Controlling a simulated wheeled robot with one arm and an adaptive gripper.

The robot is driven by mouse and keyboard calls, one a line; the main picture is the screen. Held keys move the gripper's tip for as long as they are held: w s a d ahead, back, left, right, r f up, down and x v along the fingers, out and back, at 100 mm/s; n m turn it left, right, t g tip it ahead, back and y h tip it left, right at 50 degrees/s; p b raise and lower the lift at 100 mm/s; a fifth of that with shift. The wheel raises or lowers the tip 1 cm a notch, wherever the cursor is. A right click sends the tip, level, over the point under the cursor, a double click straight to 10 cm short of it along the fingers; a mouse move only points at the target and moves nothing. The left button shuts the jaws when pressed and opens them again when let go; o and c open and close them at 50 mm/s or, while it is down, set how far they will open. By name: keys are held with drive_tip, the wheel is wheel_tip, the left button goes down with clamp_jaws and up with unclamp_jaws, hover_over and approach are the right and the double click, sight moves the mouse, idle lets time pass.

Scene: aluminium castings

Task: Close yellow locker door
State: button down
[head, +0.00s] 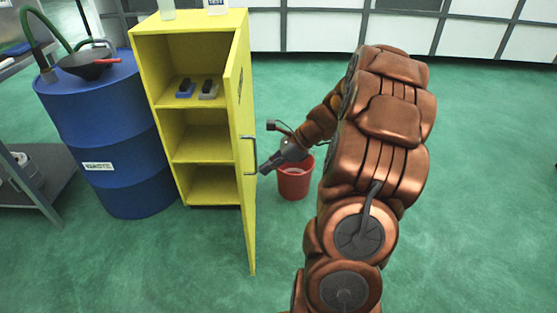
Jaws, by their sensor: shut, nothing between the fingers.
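The yellow locker (190,150) stands left of centre with its shelves showing. Its yellow door (243,130) is hinged on the right side and swung wide open toward me, so I see it nearly edge-on. A grey bar handle (252,154) sits on the door's outer face. My gripper (264,170) is shut and empty, to the right of the door beside the lower end of the handle. I cannot tell whether its tip touches the handle or door. On the upper shelf lie a blue-and-black block (185,90) and a grey-and-dark block (208,91).
A blue drum (105,140) with a funnel (88,62) on top stands close left of the locker. A red bucket (294,183) is on the floor behind my gripper. Green floor (215,260) in front of the locker is clear. Light panelled cabinets (310,31) line the back.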

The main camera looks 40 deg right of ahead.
sight(242, 181)
drive_tip(key=w+a, duration=0.1)
drive_tip(key=w+a+f, duration=0.1)
drive_tip(key=shift+w+a, duration=0.1)
drive_tip(key=shift+a, duration=0.3)
drive_tip(key=shift+w+a, duration=0.45)
drive_tip(key=shift+a, duration=0.05)
